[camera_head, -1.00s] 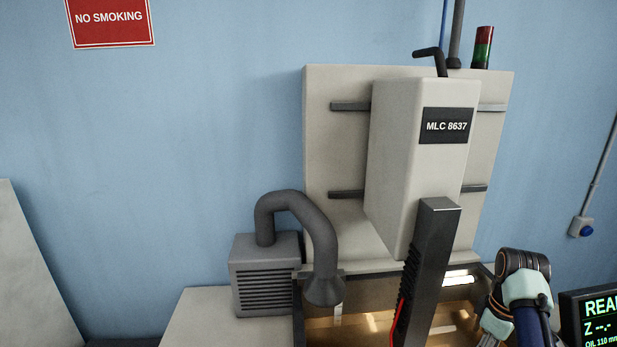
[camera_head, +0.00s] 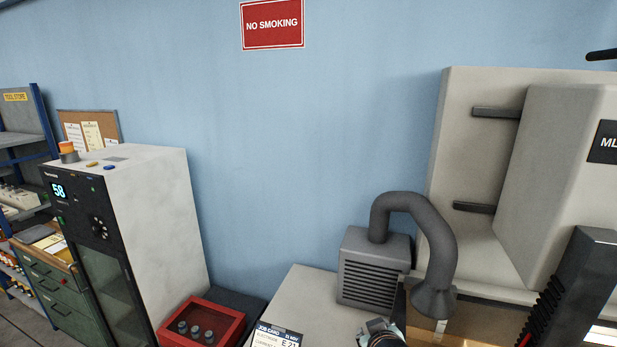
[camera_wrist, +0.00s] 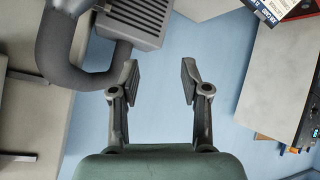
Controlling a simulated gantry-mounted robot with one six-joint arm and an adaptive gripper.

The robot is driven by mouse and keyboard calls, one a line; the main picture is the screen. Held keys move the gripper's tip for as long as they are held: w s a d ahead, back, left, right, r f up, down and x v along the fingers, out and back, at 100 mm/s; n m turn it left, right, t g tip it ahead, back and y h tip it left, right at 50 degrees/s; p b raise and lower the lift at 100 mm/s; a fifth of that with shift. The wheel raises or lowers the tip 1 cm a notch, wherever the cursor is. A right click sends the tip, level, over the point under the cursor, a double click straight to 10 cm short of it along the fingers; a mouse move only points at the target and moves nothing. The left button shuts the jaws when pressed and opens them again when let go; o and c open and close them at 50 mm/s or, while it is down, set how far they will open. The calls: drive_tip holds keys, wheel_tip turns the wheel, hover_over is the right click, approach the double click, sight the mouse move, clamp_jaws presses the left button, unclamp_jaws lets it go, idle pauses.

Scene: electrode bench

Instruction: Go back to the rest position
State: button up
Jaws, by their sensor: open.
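My gripper (camera_wrist: 160,80) shows in the wrist view with its two fingers apart and nothing between them. Behind the gap is plain blue wall. In the head view, the top of what looks like my gripper or wrist (camera_head: 382,334) shows at the bottom edge, in front of the pale bench top, below the grey vent box. Its fingers cannot be made out there.
The machine with its grey vent box (camera_head: 374,270) and hose (camera_head: 415,215) stands right. A job card (camera_head: 275,337) and a red case (camera_head: 200,322) are bottom centre-left. A tall white cabinet (camera_head: 155,230) stands left, beside green drawers (camera_head: 62,295).

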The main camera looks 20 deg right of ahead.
drive_tip(key=s+a+r+t+y, duration=0.2)
drive_tip(key=a+r+t, duration=0.1)
drive_tip(key=a, duration=0.7)
drive_tip(key=s+a+r+t+y+b, duration=0.1)
drive_tip(key=s+a+r+t, duration=0.15)
drive_tip(key=a, duration=0.75)
drive_tip(key=s+a+r+t+y, duration=0.15)
drive_tip(key=a+r, duration=0.25)
drive_tip(key=a, duration=0.6)
drive_tip(key=s+f+g+b, duration=0.1)
drive_tip(key=s+f+b, duration=0.2)
drive_tip(key=f, duration=0.3)
drive_tip(key=s+d+f+g+b, duration=0.1)
drive_tip(key=s+f+b, duration=0.15)
drive_tip(key=f, duration=0.45)
drive_tip(key=s+f+g+b, duration=0.1)
drive_tip(key=s+f+b, duration=0.1)
drive_tip(key=f+b, duration=0.3)
wheel_tip(320, 180, up, 14)
drive_tip(key=p, duration=1.6)
drive_tip(key=shift+s+f+n+g, duration=0.15)
drive_tip(key=shift+s+n+g, duration=0.15)
drive_tip(key=shift+s+n, duration=0.15)
drive_tip(key=shift+d, duration=0.1)
